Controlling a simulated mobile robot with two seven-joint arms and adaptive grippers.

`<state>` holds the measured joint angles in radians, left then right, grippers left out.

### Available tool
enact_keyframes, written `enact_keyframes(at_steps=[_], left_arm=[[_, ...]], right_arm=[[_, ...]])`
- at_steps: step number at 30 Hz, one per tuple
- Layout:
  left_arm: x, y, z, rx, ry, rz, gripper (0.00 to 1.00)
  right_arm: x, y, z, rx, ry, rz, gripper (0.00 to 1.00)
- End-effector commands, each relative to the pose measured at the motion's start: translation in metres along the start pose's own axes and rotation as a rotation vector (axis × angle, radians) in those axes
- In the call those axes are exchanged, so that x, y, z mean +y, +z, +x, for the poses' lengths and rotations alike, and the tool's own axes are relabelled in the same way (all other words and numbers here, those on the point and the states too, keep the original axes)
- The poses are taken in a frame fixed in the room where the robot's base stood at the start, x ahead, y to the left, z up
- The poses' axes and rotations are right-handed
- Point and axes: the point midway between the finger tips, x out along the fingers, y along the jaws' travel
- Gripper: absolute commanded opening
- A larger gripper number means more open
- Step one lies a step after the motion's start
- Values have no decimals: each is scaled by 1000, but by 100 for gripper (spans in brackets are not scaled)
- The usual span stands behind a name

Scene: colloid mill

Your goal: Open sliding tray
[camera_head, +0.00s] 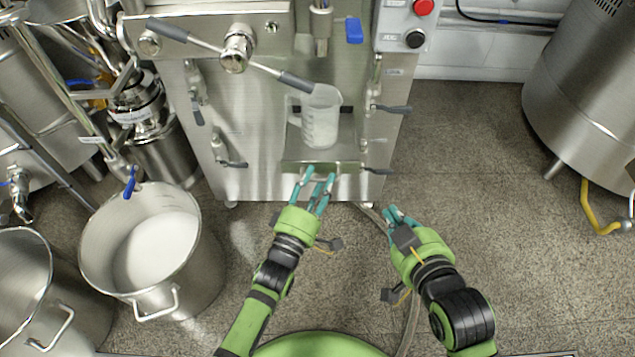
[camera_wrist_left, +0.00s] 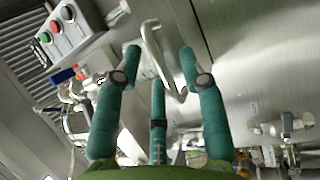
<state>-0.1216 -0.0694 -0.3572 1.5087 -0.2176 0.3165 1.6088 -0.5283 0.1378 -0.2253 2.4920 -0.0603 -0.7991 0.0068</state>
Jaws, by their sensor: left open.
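The metal sliding tray (camera_head: 345,160) sits low at the front of the steel machine, with a clear measuring jug (camera_head: 321,117) standing behind its front part. My left gripper (camera_head: 318,176) is open at the tray's front edge, its teal fingers spread and pointing at it. In the left wrist view, a bent pale metal handle (camera_wrist_left: 151,47) shows between the spread fingers of this gripper (camera_wrist_left: 160,75); I cannot tell whether they touch it. My right gripper (camera_head: 392,214) hangs to the right, apart from the tray; its finger opening is unclear.
A large steel pot (camera_head: 197,250) with white content stands on the floor at left, with another pot (camera_head: 30,290) beside it. A control box (camera_head: 403,25) with red and black buttons is at upper right. A steel tank (camera_head: 590,95) stands far right. The floor between is mostly clear.

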Motion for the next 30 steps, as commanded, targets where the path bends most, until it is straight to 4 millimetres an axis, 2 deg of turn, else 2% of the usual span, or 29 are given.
enact_keyframes(at_steps=[3, 4, 6, 7, 17, 23, 26, 30], left_arm=[[0, 0, 0, 0, 0, 0, 41], [0, 0, 0, 0, 0, 0, 33], [0, 0, 0, 0, 0, 0, 5], [0, 0, 0, 0, 0, 0, 0], [0, 1, -2, -1, -1, 1, 0], [3, 5, -13, -1, -3, -1, 0], [6, 9, -23, -1, -3, 1, 0], [8, 14, -36, 0, -4, 1, 0]], right_arm=[[0, 0, 0, 0, 0, 0, 0], [0, 0, 0, -1, 0, 0, 0], [0, 0, 0, -1, 0, 0, 0], [0, 0, 0, -1, 0, 0, 0], [0, 2, -1, -15, 0, 1, 0], [7, 40, -9, -209, 13, 14, 0], [12, 67, -21, -358, 22, 25, 0], [18, 106, -47, -580, 30, 44, 0]])
